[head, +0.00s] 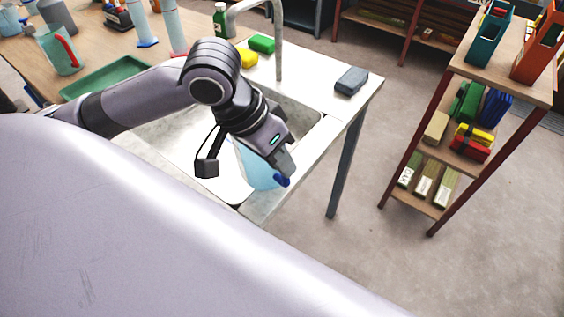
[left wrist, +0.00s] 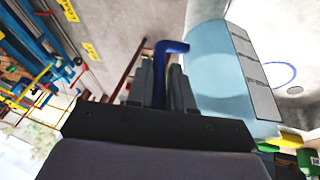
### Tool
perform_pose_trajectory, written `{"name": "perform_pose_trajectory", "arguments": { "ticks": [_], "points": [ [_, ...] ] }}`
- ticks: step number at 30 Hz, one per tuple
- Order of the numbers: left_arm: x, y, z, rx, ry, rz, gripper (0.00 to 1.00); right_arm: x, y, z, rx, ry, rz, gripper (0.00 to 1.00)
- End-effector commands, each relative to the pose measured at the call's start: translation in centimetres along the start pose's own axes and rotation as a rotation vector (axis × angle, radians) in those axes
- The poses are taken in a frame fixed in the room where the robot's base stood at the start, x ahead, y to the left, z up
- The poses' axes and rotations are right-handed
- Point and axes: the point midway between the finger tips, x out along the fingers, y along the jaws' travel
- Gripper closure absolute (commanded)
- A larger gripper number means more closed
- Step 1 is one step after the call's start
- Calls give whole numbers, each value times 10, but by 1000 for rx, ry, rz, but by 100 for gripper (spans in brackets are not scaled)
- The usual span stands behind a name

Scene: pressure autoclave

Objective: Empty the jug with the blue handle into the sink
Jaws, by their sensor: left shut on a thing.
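The jug with the blue handle has a translucent light-blue body (head: 257,172) and hangs at the right end of the sink (head: 170,137), partly hidden by my arm. Its blue handle (head: 282,181) shows just below my left gripper (head: 284,164). In the left wrist view the fingers (left wrist: 165,82) are shut around the blue handle (left wrist: 172,47), with the jug body (left wrist: 215,65) to the right of them. I cannot tell how far the jug is tilted or how much liquid it holds. My right gripper is not in view.
A tap (head: 279,45) rises behind the sink. Yellow (head: 247,58) and green (head: 262,43) sponges and a grey block (head: 351,81) lie on the counter. A red-handled jug (head: 58,50) and green tray (head: 104,77) stand at left. A shelf rack (head: 470,140) is at right, with clear floor between.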

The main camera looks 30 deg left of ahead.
Motion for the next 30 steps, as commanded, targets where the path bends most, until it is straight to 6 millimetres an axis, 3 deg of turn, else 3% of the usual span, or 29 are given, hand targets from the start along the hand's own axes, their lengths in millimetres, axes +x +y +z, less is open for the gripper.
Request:
{"name": "perform_pose_trajectory", "arguments": {
  "ticks": [30],
  "points": [
    [-25, -34, -18, -80, -30, 190, 100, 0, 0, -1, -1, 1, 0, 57]
  ]
}}
